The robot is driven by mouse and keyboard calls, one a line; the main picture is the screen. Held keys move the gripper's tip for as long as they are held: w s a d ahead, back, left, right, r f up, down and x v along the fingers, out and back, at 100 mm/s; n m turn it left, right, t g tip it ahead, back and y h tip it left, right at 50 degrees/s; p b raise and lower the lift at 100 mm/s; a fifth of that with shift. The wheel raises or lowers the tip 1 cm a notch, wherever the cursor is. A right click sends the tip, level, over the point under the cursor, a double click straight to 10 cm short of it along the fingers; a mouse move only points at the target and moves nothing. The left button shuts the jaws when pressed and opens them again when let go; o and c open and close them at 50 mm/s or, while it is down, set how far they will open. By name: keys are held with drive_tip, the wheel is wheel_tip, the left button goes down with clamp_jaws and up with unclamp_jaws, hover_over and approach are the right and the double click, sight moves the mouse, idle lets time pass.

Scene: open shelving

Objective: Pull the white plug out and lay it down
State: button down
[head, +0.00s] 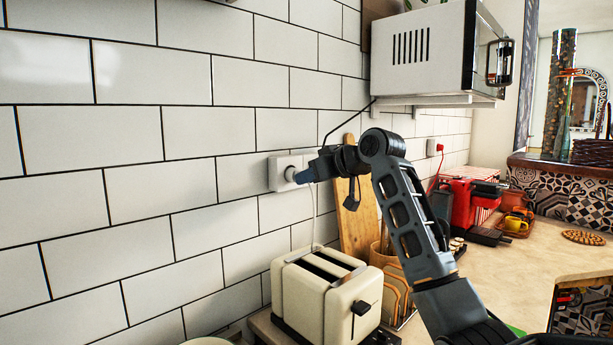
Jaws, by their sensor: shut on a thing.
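A white wall socket (280,171) is on the tiled wall, left of my arm. The white plug (290,174) is at the socket face, small and partly covered by my gripper. My gripper (303,177) reaches in from the right and is shut on the plug. A thin white cord (315,215) hangs below the gripper toward the toaster. I cannot tell how far the plug sits in the socket.
A cream toaster (323,297) stands below the socket, with a wooden board (357,215) behind it. A white microwave (420,50) is on a shelf above; its black cord (345,115) runs near my gripper. Clear counter (545,250) lies at right, past a red coffee machine (462,203).

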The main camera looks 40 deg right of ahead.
drive_tip(key=shift+s+p, duration=0.4)
drive_tip(key=shift+s, duration=1.55)
